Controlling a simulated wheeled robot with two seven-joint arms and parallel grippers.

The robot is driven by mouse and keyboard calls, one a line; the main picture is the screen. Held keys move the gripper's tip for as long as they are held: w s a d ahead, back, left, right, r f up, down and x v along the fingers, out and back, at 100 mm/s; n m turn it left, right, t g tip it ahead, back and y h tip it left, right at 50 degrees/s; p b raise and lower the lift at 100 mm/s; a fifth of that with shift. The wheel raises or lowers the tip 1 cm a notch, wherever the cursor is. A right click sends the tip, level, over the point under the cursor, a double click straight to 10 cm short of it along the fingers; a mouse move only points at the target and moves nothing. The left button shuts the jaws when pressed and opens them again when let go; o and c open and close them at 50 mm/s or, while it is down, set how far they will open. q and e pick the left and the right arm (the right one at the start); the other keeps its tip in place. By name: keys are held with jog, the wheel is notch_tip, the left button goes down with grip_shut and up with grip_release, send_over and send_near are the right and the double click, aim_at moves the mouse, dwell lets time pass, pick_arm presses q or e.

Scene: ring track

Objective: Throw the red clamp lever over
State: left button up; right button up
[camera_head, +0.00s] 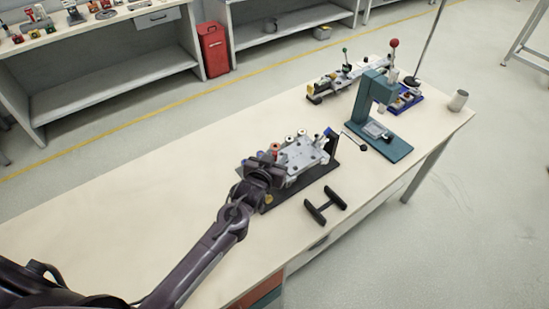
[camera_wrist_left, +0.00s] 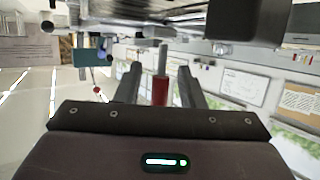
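In the left wrist view a lever with a red grip (camera_wrist_left: 160,91) and a grey rod stands between the two fingers of my left gripper (camera_wrist_left: 161,85). A gap shows on each side of the red grip, so the fingers are open around it, apart from it. In the head view my left gripper (camera_head: 264,170) is at the near left end of a fixture with a pale metal plate (camera_head: 304,155) on a dark base. The gripper covers that end, and I cannot make out the red lever grip there for certain. My right gripper is not in view.
A teal press (camera_head: 368,100) stands beyond the fixture, near a lever with a red ball (camera_head: 394,43). A long toggle fixture (camera_head: 345,78) and a grey cup (camera_head: 458,100) are farther back. A black H-shaped stand (camera_head: 325,206) lies near the front edge. The bench's left part is clear.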

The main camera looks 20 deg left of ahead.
pick_arm(q)
jog(key=b+v, duration=0.2)
jog(key=v, duration=0.5)
jog(key=shift+s, duration=0.4)
jog(key=shift+r, duration=0.15)
